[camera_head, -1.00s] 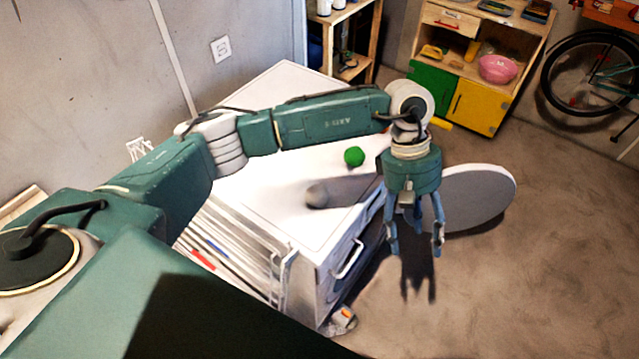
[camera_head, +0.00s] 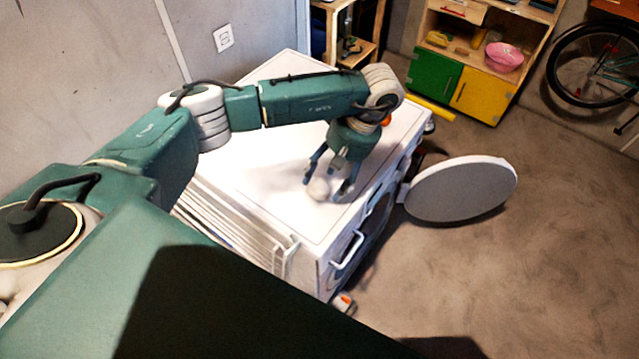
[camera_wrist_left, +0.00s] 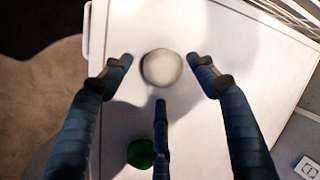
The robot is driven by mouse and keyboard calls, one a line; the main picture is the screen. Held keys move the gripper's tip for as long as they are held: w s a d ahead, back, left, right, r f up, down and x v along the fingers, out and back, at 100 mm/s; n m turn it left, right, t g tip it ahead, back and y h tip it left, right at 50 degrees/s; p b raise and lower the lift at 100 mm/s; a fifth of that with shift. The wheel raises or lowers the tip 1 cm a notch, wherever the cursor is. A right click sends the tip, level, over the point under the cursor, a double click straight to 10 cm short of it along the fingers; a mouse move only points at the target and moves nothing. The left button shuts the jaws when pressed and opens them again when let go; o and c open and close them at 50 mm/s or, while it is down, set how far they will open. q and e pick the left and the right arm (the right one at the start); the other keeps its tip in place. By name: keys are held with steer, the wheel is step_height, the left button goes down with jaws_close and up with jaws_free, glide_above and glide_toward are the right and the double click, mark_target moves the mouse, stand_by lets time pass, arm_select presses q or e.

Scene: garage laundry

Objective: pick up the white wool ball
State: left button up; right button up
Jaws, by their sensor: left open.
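The white wool ball (camera_head: 318,189) rests on the white top of the washing machine (camera_head: 262,178), near its front edge. It also shows in the left wrist view (camera_wrist_left: 161,68), between the spread fingertips. My left gripper (camera_head: 328,188) is open, pointing down over the ball with its fingers around it. In the left wrist view the gripper (camera_wrist_left: 160,78) has a finger on each side and one below, with gaps to the ball. I cannot tell how far above the machine top the fingertips are. My right gripper is not in view.
A green ball (camera_wrist_left: 141,153) lies on the machine top near the wool ball; my arm hides it in the head view. The machine's round door (camera_head: 462,188) stands open at the right. A drying rack (camera_head: 235,235) stands along the left side. A cabinet (camera_head: 470,85) stands at the back.

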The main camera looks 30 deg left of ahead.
arm_select(q)
steer(key=shift+p+x, duration=0.3)
steer(key=shift+x, duration=1.15)
steer(key=c, duration=1.2)
steer(key=shift+o, duration=0.2)
steer(key=shift+r, duration=0.2)
